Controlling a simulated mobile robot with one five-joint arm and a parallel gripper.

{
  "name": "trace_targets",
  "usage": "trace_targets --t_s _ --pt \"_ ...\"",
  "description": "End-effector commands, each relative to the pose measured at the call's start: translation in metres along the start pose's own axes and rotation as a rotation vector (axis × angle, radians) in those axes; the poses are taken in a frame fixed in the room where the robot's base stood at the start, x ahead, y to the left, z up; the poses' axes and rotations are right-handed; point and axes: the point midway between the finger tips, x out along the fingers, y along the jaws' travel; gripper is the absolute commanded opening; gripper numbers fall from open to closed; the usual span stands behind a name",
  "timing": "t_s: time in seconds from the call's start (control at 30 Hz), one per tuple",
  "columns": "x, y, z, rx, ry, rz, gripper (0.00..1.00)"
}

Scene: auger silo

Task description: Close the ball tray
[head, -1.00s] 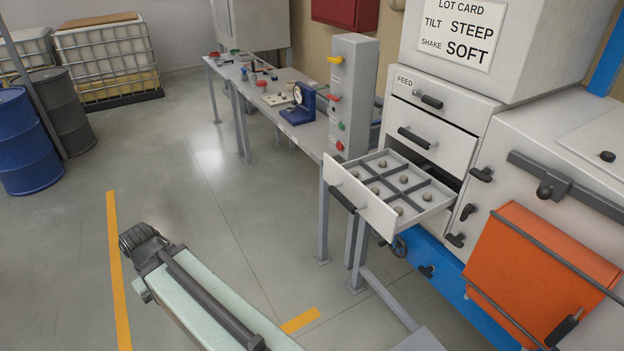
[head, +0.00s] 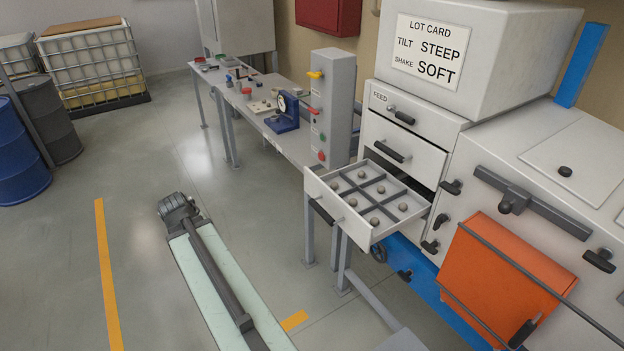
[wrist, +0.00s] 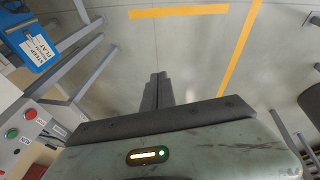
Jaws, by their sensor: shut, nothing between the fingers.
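The ball tray (head: 346,221) is a pale drawer pulled out of the white machine in the head view. Its inside is split by dark dividers into compartments with several small grey-brown balls. A dark bar handle (head: 321,212) is on its front panel. My gripper (wrist: 158,78) shows in the wrist view with its two dark fingers together and empty, over bare floor. In the head view my arm is to the left of the tray and apart from it; the fingers cannot be made out there. The tray does not show in the wrist view.
Two closed drawers (head: 418,162) sit above the tray. An orange flap (head: 500,265) hangs to the right. A bench (head: 292,145) with a grey button column (head: 333,105) stands behind the tray. Drums (head: 15,150) are far left. The floor left of the tray is open.

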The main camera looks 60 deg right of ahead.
Motion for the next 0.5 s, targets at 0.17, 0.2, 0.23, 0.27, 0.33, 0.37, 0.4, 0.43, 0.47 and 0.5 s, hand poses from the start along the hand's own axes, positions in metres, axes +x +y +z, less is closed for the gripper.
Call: trace_targets --t_s 0.17,0.2,0.23,0.27,0.33,0.37,0.4,0.43,0.47,0.5 --pt "-0.033 0.201 0.014 0.169 0.065 0.196 0.00" --pt "-0.038 0.234 0.022 0.193 0.072 0.233 0.00" --pt "-0.041 0.255 0.028 0.207 0.078 0.257 0.00" --pt "-0.044 0.273 0.035 0.219 0.080 0.279 0.00" --pt "-0.050 0.304 0.047 0.241 0.085 0.317 0.00" --pt "-0.051 0.313 0.050 0.247 0.087 0.329 0.00" --pt "-0.052 0.322 0.054 0.252 0.088 0.340 0.00" --pt "-0.053 0.326 0.056 0.254 0.089 0.346 0.00" --pt "-0.053 0.328 0.058 0.255 0.089 0.349 0.00" --pt "-0.053 0.330 0.058 0.256 0.089 0.352 0.00"
